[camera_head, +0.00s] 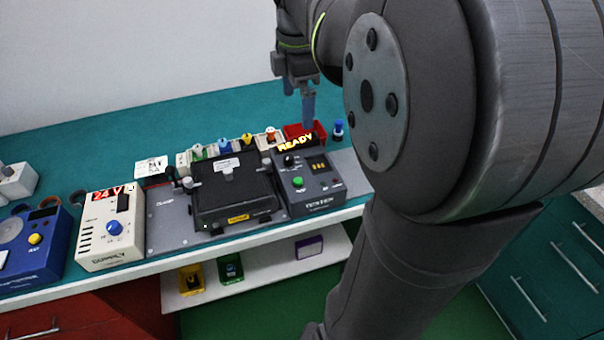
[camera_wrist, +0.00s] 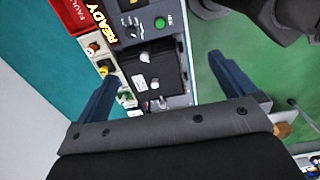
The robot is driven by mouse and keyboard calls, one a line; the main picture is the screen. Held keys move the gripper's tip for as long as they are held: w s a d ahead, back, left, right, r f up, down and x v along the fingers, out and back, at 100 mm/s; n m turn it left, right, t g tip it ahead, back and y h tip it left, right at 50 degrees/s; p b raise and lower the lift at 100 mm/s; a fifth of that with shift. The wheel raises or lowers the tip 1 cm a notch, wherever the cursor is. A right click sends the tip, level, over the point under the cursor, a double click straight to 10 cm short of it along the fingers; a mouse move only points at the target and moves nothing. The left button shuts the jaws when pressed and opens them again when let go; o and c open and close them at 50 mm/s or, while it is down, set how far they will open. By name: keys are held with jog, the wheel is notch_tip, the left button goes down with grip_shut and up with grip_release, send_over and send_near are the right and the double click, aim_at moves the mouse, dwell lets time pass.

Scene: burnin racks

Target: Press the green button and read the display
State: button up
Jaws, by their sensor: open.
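The grey tester box (camera_head: 310,190) stands at the right end of the bench fixture. Its green button (camera_head: 298,182) is on the front left of its top and also shows in the wrist view (camera_wrist: 160,22). The small dark display (camera_head: 319,165) on the tester has amber characters, too small to read. A lit sign (camera_head: 295,142) behind it reads READY.
A black clamp fixture (camera_head: 235,190) sits left of the tester. A white supply (camera_head: 110,230) showing 24 V and a blue unit (camera_head: 35,250) with a yellow button stand farther left. A red bin (camera_head: 292,130) and several coloured plugs line the back. My arm covers the right side.

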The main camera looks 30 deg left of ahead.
notch_tip(320, 180, up, 2)
jog(key=shift+r, duration=0.15)
jog(key=shift+c, duration=0.4)
